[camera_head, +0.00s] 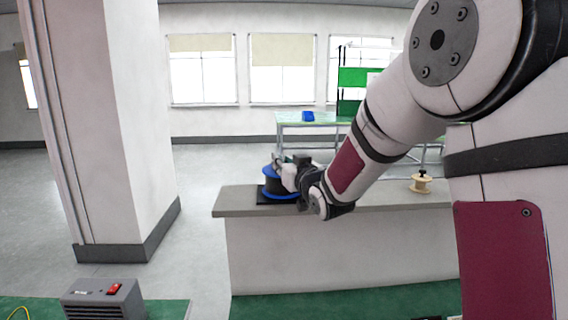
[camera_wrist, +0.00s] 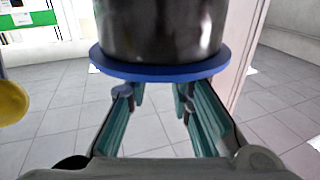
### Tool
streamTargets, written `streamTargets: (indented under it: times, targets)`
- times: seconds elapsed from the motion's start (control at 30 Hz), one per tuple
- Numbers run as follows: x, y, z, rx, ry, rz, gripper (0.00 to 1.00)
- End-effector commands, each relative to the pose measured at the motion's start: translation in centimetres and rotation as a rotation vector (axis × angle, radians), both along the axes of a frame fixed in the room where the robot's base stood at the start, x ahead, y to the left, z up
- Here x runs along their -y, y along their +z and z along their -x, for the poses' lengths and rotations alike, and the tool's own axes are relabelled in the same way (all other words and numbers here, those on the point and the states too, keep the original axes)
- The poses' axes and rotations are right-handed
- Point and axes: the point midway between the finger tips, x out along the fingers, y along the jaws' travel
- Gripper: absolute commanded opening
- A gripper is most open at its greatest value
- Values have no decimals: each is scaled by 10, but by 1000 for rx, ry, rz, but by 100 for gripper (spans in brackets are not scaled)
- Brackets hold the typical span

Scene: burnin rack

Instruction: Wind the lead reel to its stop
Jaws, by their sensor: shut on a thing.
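The lead reel (camera_head: 272,186) has a black drum and blue flanges. It sits on a black base (camera_head: 262,197) at the left end of the grey-topped counter. In the wrist view its black drum and blue flange (camera_wrist: 165,72) fill the top middle. My gripper (camera_head: 287,177) is at the reel's right side, partly in front of it. In the wrist view its teal fingers (camera_wrist: 155,98) reach to the flange and are shut on a part of the reel. The gripped part is hidden, and I cannot tell the reel's turn from here.
A pale wooden spool (camera_head: 421,184) stands further right on the counter (camera_head: 340,240). A green-topped table (camera_head: 325,121) with a blue item (camera_head: 308,116) is behind. A grey box with a red switch (camera_head: 105,299) is at front left. A pillar (camera_head: 110,130) stands left.

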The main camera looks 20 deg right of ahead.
Motion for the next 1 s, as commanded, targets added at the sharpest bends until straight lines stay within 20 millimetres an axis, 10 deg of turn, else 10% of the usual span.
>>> streamTargets:
  times: [1.0]
  targets:
    - [-11, 1, 0, -2, -534, 1, 0]
